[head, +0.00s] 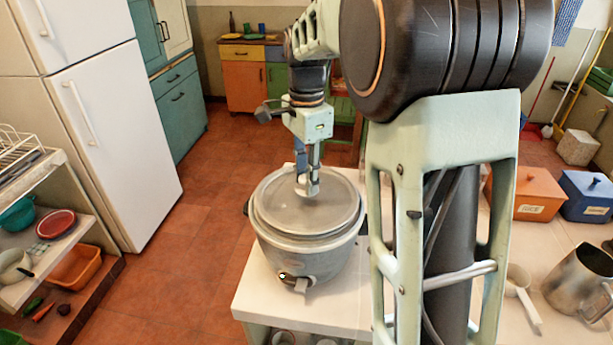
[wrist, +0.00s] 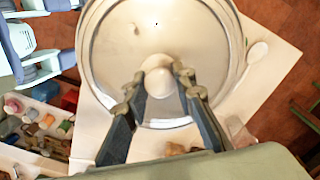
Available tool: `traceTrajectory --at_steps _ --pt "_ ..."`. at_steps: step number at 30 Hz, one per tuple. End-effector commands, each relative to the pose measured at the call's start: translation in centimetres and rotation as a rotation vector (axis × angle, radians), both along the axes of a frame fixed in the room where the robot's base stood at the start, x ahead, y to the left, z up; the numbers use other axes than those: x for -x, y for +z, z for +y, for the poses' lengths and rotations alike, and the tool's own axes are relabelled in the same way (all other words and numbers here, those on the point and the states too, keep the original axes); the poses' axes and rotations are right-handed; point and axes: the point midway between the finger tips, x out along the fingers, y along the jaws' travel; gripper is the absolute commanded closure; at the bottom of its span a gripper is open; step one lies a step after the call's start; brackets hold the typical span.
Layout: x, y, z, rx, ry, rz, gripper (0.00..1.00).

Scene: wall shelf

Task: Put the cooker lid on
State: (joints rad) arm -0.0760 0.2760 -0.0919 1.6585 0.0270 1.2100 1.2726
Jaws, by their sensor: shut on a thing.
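The grey cooker (head: 325,262) stands on the white counter, with a small lit light and a switch on its front. Its round metal lid (head: 275,208) lies level over the cooker's top, roughly centred. I cannot tell whether a thin gap is left between lid and rim. My gripper (head: 308,186) points down from above at the middle of the lid. In the wrist view, my gripper (wrist: 158,82) is shut on the lid's pale round knob (wrist: 157,66), with one finger on each side. The lid (wrist: 205,50) fills the top middle of that view.
The white counter (head: 260,300) ends just left of the cooker. To the right are an orange box (head: 525,195), a blue box (head: 585,197), a metal jug (head: 580,283) and a white spoon (head: 522,290). A white fridge (head: 115,140) and a shelf (head: 75,235) stand left, across open floor.

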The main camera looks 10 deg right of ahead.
Motion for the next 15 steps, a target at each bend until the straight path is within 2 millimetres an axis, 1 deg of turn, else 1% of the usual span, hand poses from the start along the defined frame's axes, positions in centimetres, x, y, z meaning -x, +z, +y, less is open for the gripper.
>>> traceTrajectory --at_steps 15 --pt "-0.04 -0.50 0.00 -0.001 0.000 -0.002 1.00"
